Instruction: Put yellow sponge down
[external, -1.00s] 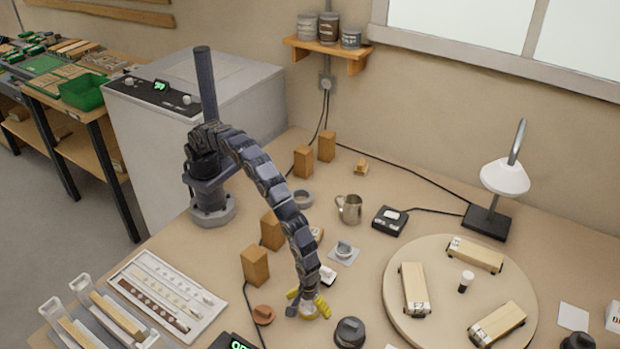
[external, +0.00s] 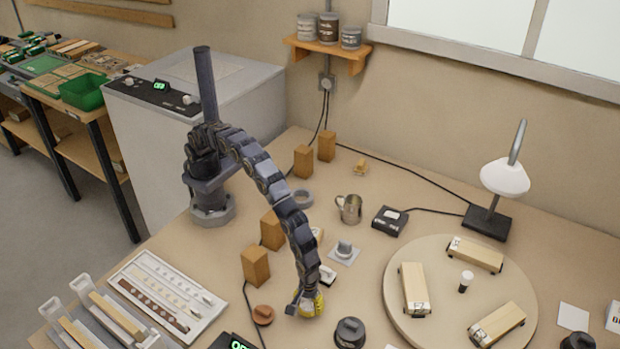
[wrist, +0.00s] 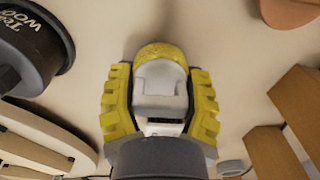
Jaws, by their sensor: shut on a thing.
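My gripper (external: 308,303) is low over the front middle of the bench, pointing down. In the wrist view, its ridged yellow fingers (wrist: 160,76) are closed in on both sides of a rounded yellow piece (wrist: 160,52), which I take as the yellow sponge. Only its far end shows; a pale gripper part hides the rest. In the external view I cannot separate the sponge from the yellow fingers. I cannot tell whether it touches the bench top.
A dark round tin (external: 350,332) stands just right of my gripper. A brown-orange knob-like piece (external: 263,314) and a wooden block (external: 256,266) are to its left. A round turntable (external: 400,322) with wooden pieces lies further right. A metal mug (external: 350,209) stands behind.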

